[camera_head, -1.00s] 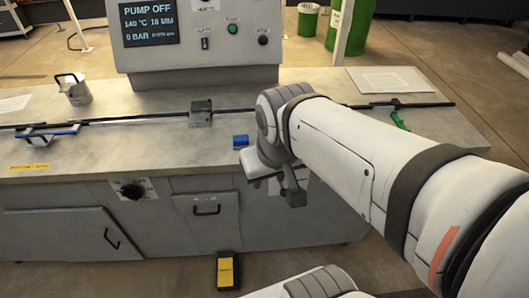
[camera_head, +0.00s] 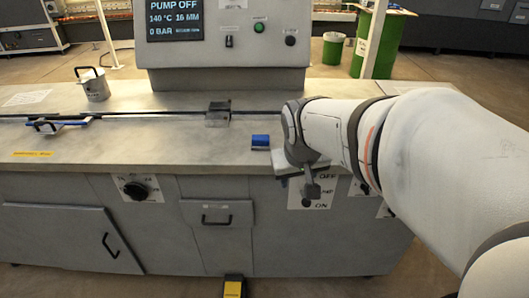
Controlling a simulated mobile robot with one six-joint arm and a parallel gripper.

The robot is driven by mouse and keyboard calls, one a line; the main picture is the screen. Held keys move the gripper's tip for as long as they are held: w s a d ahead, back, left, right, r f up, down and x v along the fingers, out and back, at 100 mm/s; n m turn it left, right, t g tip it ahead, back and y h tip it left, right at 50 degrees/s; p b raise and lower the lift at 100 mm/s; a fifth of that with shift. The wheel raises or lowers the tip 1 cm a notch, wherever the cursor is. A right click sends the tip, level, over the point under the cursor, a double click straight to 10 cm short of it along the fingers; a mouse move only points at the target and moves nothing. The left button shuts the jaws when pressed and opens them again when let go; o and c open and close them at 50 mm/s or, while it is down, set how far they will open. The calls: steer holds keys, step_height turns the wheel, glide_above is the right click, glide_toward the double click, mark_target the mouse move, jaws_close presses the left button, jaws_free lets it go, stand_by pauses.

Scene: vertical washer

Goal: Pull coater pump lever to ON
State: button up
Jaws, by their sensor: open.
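The coater pump plate (camera_head: 322,203) is a white label on the cabinet's front, right of the drawer. "OFF" shows at its top and "ON" at its bottom. My gripper (camera_head: 310,194) is open in front of this plate, pointing down, and covers much of it. The lever itself is mostly hidden behind the gripper; I cannot tell whether the fingers are around it or touch it. The display (camera_head: 187,20) on the console reads "PUMP OFF", with 0 BAR.
A blue block (camera_head: 260,142) lies on the worktop (camera_head: 150,140) just left of my arm. A black dial (camera_head: 137,190) and a drawer handle (camera_head: 216,219) are on the front to the left. A yellow pedal (camera_head: 233,288) is on the floor.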

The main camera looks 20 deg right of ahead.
mark_target(305, 202)
steer(key=shift+m+h, duration=0.3)
steer(key=shift+h, duration=0.2)
steer(key=d+b+x, duration=0.1)
steer(key=b+x, duration=0.3)
steer(key=x, duration=0.2)
steer(key=b+x, duration=0.3)
steer(key=x, duration=0.3)
steer(key=w+d+r+b+x, duration=0.1)
steer(key=b+x, duration=0.3)
steer(key=x, duration=0.3)
steer(key=shift+w+d+b, duration=0.1)
steer(key=shift+d+b, duration=0.2)
steer(key=b+x, duration=0.1)
steer(key=x, duration=0.6)
steer(key=shift+w+d+f+b, duration=0.15)
steer(key=shift+w+f+b, duration=0.05)
steer(key=shift+b, duration=0.2)
jaws_close()
